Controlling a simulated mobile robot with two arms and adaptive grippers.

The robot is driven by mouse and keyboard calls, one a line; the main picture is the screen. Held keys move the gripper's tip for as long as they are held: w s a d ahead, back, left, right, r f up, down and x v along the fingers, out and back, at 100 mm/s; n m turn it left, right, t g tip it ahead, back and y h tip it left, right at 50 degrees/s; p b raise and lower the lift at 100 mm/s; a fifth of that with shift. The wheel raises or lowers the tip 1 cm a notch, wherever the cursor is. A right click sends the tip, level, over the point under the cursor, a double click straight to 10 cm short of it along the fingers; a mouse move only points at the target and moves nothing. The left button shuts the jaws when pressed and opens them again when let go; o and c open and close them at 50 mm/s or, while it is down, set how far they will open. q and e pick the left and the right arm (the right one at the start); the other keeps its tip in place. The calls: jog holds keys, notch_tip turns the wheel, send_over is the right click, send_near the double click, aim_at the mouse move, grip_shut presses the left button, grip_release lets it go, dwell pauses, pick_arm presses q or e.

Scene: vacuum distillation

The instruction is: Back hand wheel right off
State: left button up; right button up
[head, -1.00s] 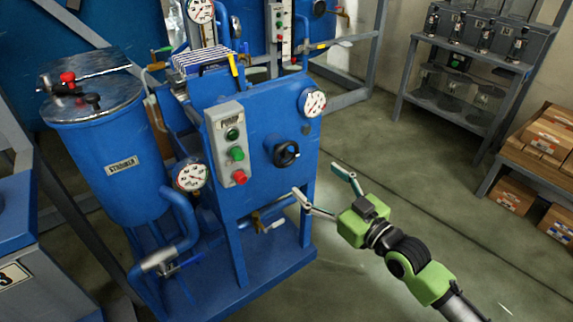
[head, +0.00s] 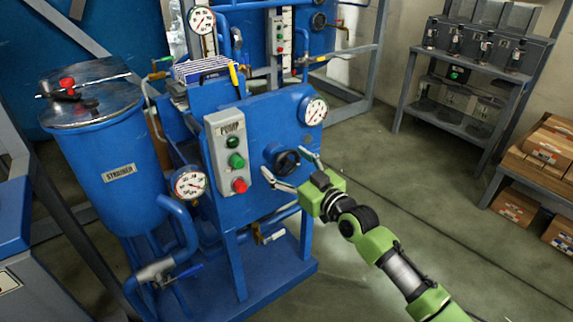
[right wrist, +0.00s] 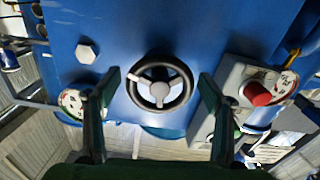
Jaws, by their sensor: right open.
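A black hand wheel (head: 287,162) sits on the front of the blue pump unit (head: 262,130). In the right wrist view the hand wheel (right wrist: 160,84) shows face on, with a pale hub and spokes. My right gripper (head: 292,172) is open at the wheel. In the right wrist view its two fingers (right wrist: 158,95) stand left and right of the wheel, with a gap on each side. Whether the fingertips reach the rim's depth is hard to tell. My left gripper is not in view.
A grey pump button box (head: 230,153) with a red button is left of the wheel. A gauge (head: 313,110) is above right, another gauge (head: 190,184) lower left. A blue strainer tank (head: 112,165) stands left. The floor at right is clear before the shelves (head: 470,60).

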jog(key=c, duration=1.1)
jog(key=shift+c, duration=0.2)
